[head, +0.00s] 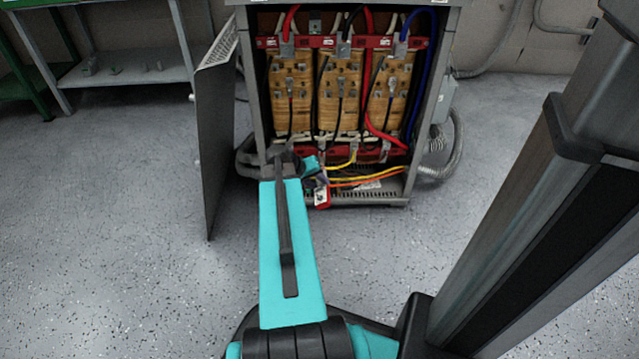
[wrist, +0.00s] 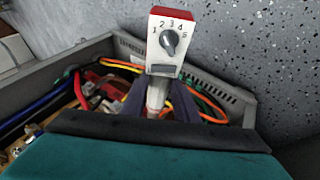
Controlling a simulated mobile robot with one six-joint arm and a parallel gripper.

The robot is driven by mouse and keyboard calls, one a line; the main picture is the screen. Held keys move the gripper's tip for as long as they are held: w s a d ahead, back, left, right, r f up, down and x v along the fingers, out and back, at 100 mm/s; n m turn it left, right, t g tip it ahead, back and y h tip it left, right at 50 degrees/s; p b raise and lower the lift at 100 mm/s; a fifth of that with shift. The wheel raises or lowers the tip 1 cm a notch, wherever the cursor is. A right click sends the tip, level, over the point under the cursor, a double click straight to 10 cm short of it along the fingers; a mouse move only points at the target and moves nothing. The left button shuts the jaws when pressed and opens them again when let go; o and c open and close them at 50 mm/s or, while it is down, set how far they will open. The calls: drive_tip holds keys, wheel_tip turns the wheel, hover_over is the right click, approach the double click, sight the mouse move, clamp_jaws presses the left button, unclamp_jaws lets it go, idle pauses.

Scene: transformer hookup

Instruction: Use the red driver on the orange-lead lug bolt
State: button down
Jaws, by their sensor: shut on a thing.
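My gripper (wrist: 158,100) is shut on the red driver (wrist: 167,40), a red tool with a white face, a numbered dial and a pale grey shaft between the dark fingers. In the head view the driver (head: 321,198) shows low at the open front of the transformer cabinet, beside my gripper (head: 318,178). The orange lead (head: 365,181) runs low across the cabinet, right of the driver. It also curves behind the driver in the wrist view (wrist: 188,100). The orange-lead lug bolt cannot be made out; my arm and the driver cover part of that area.
The cabinet (head: 438,100) holds three wooden-looking coils (head: 341,85) with red, black and blue cables above and yellow leads (head: 345,162) below. Its open door (head: 215,140) stands left of my arm. A conduit (head: 440,165) loops at the right. The floor in front is clear.

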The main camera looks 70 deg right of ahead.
drive_tip(key=shift+s+d+r, duration=0.1)
drive_tip(key=shift+s+r, duration=0.05)
drive_tip(key=shift+s, duration=0.05)
drive_tip(key=shift+w+d+p, duration=0.3)
drive_tip(key=shift+w+d, duration=0.05)
drive_tip(key=shift+d, duration=0.45)
drive_tip(key=shift+w+d+p, duration=0.25)
drive_tip(key=shift+w+d, duration=0.05)
drive_tip(key=shift+d, duration=0.5)
drive_tip(key=shift+w+d+p, duration=0.3)
drive_tip(key=shift+w+d, duration=0.05)
drive_tip(key=shift+d, duration=0.45)
drive_tip(key=shift+w+d+p, duration=0.3)
drive_tip(key=shift+d+p, duration=0.15)
drive_tip(key=shift+d, duration=0.35)
idle(0.8)
